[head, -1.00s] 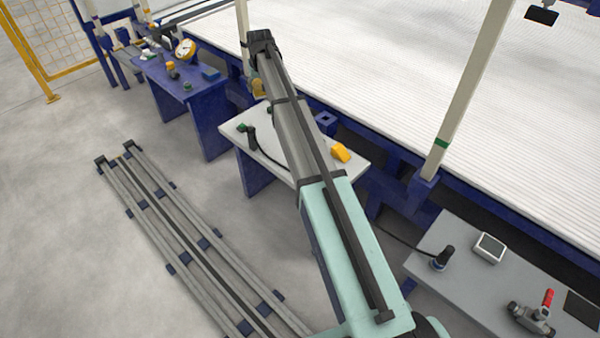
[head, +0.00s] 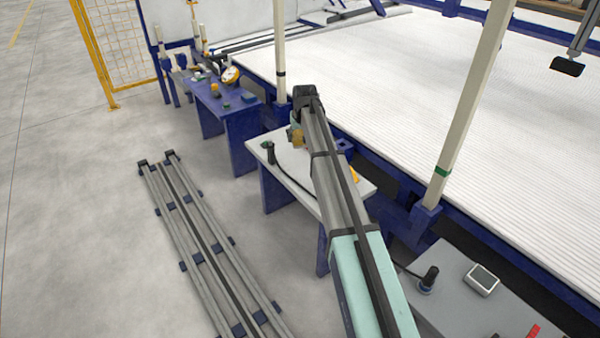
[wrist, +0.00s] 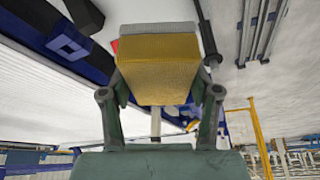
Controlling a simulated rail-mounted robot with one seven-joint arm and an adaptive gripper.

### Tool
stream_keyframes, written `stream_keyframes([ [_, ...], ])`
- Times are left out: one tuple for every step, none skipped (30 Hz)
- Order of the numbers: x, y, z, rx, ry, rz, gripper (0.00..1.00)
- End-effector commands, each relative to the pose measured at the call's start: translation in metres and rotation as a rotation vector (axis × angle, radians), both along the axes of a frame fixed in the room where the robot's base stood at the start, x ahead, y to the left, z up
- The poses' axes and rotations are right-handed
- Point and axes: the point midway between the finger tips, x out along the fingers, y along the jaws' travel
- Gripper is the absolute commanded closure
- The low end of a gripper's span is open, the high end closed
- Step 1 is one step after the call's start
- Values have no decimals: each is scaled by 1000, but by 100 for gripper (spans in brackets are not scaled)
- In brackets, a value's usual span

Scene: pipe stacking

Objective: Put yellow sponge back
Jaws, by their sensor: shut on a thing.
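The yellow sponge (wrist: 158,72) is a block with a pale grey layer along its upper edge in the wrist view. My gripper (wrist: 160,88) is shut on it, one finger at each side. In the head view the sponge (head: 297,138) shows small and dull yellow below the end of my arm, over the far left part of the white-topped table (head: 290,160) in the picture. I cannot tell its height above the table. My gripper is mostly hidden there by the arm.
A dark handheld tool (head: 268,152) with a cable stands on that table. A yellow-orange object (head: 354,174) is partly hidden behind my arm. A blue table (head: 225,105) with small items is farther back. A pipe rack (head: 205,240) lies on the floor. A cream post (head: 279,50) rises near the arm's end.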

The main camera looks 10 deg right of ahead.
Motion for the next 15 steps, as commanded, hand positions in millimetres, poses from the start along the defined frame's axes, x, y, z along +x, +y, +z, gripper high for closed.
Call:
stream_keyframes([
  [-1,0,-16,0,2,0,71],
  [-1,0,-23,0,2,0,71],
  [-1,0,-33,0,3,0,71],
  [-1,0,-41,0,2,0,71],
  [-1,0,-48,0,1,0,71],
  [-1,0,-57,0,2,0,71],
  [-1,0,-65,0,3,0,71],
  [-1,0,-72,0,2,0,71],
  [-1,0,-80,0,1,0,71],
  [-1,0,-87,0,1,0,71],
  [-1,0,-93,0,2,0,71],
  [-1,0,-99,0,1,-1,71],
  [0,0,-103,0,0,-1,71],
  [0,0,-107,0,0,-1,71],
  [0,0,-111,0,0,-1,71],
])
